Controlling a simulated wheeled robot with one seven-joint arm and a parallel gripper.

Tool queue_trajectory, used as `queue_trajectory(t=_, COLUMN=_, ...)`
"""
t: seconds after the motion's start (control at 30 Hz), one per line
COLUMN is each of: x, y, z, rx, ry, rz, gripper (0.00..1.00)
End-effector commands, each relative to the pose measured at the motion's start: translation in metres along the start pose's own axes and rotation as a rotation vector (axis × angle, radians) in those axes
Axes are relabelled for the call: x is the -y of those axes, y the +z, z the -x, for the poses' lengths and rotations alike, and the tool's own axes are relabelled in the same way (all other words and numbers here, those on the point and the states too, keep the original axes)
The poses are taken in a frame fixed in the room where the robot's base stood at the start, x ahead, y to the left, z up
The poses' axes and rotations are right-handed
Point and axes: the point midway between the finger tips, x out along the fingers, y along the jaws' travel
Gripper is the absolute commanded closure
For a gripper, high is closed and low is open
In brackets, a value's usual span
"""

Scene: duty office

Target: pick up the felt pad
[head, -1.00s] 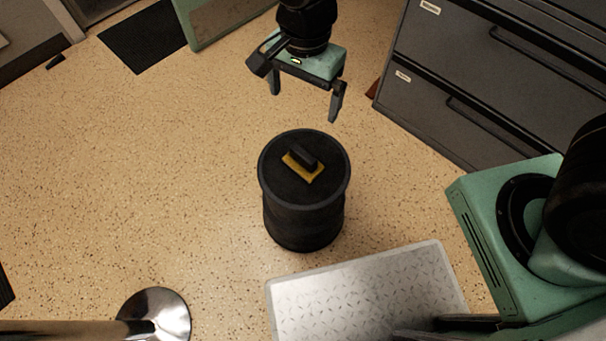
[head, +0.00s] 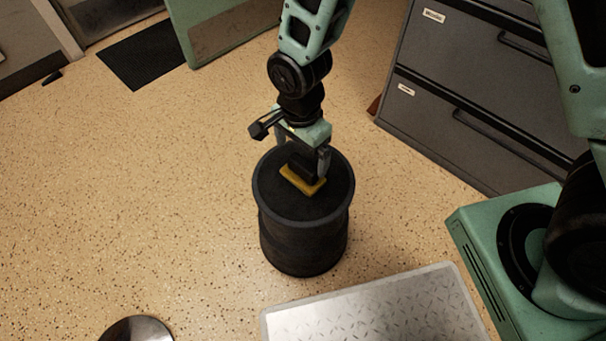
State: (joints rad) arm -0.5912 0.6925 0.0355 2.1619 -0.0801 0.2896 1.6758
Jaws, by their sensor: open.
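The felt pad (head: 303,180) is a yellow slab with a dark block-shaped grip on top. It lies on the flat dark top of a black drum (head: 304,235). My gripper (head: 303,165) points down right over the pad, with its fingers low around the dark grip. The fingers are open. The far finger is partly hidden, and I cannot tell whether either finger touches the grip.
A grey drawer cabinet (head: 470,90) stands to the right. A silver patterned metal plate (head: 375,310) lies in front of the drum. A round shiny post base (head: 137,329) is at the lower left. The speckled floor left of the drum is clear.

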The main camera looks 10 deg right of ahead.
Motion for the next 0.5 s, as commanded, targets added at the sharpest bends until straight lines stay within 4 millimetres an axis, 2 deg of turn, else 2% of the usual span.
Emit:
queue_trajectory(t=0.17, x=-0.001, y=-0.001, z=-0.011, rx=0.0, ry=-0.001, rz=0.002, gripper=0.02)
queue_trajectory(t=0.4, x=-0.003, y=-0.003, z=-0.046, rx=0.001, ry=0.0, rz=0.002, gripper=0.02)
queue_trajectory(t=0.5, x=-0.003, y=-0.003, z=-0.054, rx=0.001, ry=0.0, rz=0.001, gripper=0.02)
